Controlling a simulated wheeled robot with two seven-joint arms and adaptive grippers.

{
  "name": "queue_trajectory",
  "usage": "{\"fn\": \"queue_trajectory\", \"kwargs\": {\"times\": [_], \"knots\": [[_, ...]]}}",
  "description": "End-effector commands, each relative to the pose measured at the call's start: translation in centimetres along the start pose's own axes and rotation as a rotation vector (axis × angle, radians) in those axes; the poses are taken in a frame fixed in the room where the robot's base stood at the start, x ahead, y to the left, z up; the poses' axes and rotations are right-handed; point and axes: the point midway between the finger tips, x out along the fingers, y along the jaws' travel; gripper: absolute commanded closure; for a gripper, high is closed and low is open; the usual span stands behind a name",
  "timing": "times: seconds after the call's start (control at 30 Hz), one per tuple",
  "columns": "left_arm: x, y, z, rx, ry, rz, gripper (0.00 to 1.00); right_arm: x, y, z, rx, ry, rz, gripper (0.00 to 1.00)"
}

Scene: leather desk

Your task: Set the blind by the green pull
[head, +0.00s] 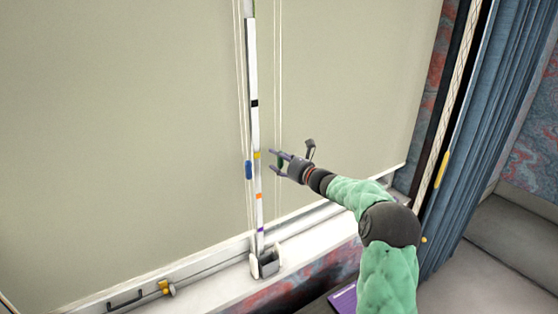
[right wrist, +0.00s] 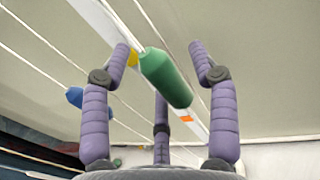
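The green pull (right wrist: 166,78) hangs on a thin cord in front of the blind (head: 150,120). In the head view it is a small dark green piece (head: 280,161), partly hidden by the fingers. My right gripper (head: 272,163) is open, with its purple fingers spread to both sides of the pull. In the right wrist view a gap shows on the right side; I cannot tell whether the left fingertip touches the pull. The blue pull (head: 248,170) hangs left of the white post (head: 252,60). My left gripper is out of view.
The post bears black (head: 254,103), yellow (head: 256,155), orange (head: 259,196) and purple marks. It stands in a bracket (head: 266,263) on the white sill (head: 210,290). A blue curtain (head: 485,130) and a rope with a yellow piece (head: 441,170) are at right.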

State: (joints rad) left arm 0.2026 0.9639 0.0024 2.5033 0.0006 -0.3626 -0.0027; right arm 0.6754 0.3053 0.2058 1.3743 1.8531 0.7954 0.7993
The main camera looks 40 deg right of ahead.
Motion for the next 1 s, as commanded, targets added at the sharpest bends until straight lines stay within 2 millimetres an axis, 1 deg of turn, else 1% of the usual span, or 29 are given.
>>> {"fn": "queue_trajectory", "kwargs": {"times": [0.23,0.37,0.47,0.7,0.8,0.9,1.0], "knots": [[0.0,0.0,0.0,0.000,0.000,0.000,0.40,-0.1,0.0,-0.1,0.003,0.001,0.000,0.40],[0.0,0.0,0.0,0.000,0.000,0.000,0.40,-1.1,-0.1,-0.1,0.003,0.003,-0.002,0.40],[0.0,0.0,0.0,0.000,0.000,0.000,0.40,-2.6,-0.1,-0.1,0.003,0.002,-0.003,0.40],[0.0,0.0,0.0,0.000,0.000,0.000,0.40,-7.5,-0.1,-0.1,0.002,0.002,-0.004,0.40],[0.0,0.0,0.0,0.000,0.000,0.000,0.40,-9.2,-0.1,-0.1,0.002,0.002,-0.003,0.40],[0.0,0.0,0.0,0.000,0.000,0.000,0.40,-10.6,-0.1,-0.1,0.001,0.001,-0.002,0.40],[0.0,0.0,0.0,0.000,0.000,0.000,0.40,-11.4,-0.1,-0.1,0.001,0.002,-0.002,0.40]]}}
